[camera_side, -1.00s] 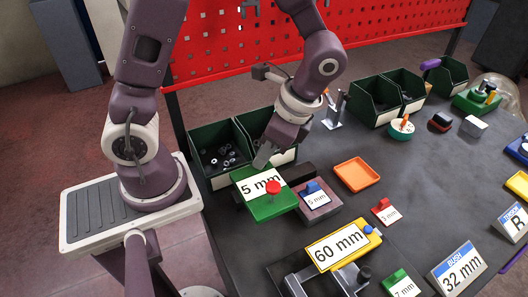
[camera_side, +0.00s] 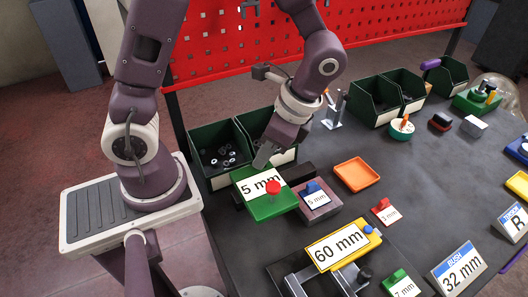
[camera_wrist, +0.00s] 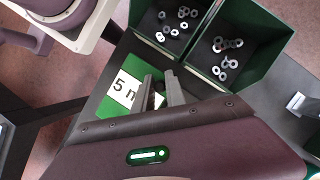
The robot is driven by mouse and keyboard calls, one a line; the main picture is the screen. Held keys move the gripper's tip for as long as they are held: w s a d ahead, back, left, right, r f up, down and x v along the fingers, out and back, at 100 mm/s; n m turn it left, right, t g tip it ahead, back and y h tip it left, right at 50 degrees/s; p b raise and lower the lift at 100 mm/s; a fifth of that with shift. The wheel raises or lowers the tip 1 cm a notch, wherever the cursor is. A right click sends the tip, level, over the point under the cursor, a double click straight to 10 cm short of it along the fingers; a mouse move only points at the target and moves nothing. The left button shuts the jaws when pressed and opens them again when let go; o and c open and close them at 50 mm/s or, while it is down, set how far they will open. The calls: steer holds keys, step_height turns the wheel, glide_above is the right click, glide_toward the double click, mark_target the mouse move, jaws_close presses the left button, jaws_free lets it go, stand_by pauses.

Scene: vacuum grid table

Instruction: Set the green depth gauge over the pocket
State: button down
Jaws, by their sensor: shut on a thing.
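The green depth gauge (camera_side: 268,209) is a flat green plate with a white "5 mm" label and a red knob. My gripper (camera_side: 264,155) is at its far edge, shut on it. In the wrist view the gauge (camera_wrist: 113,103) shows beside my fingers (camera_wrist: 160,92), partly hidden by them and the gripper body. Whether the gauge touches what is under it, I cannot tell. Just right of it is a mauve block (camera_side: 322,209) with a blue-tabbed "5 mm" tag (camera_side: 315,197). I cannot make out a pocket; the gauge covers what is below it.
Green bins (camera_side: 208,180) of small rings stand behind the gripper. An orange tray (camera_side: 357,174), a red-tabbed "3 mm" tag (camera_side: 386,211) and a yellow "60 mm" plate (camera_side: 371,240) on a grey fixture lie to the right. Bare table (camera_side: 430,195) shows farther right.

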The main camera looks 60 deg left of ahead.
stand_by(0.4)
steer(key=w, duration=1.1)
steer(key=shift+w, duration=0.25)
steer(key=c, duration=1.4)
jaws_free()
steer(key=shift+o, duration=0.2)
steer(key=v, duration=0.7)
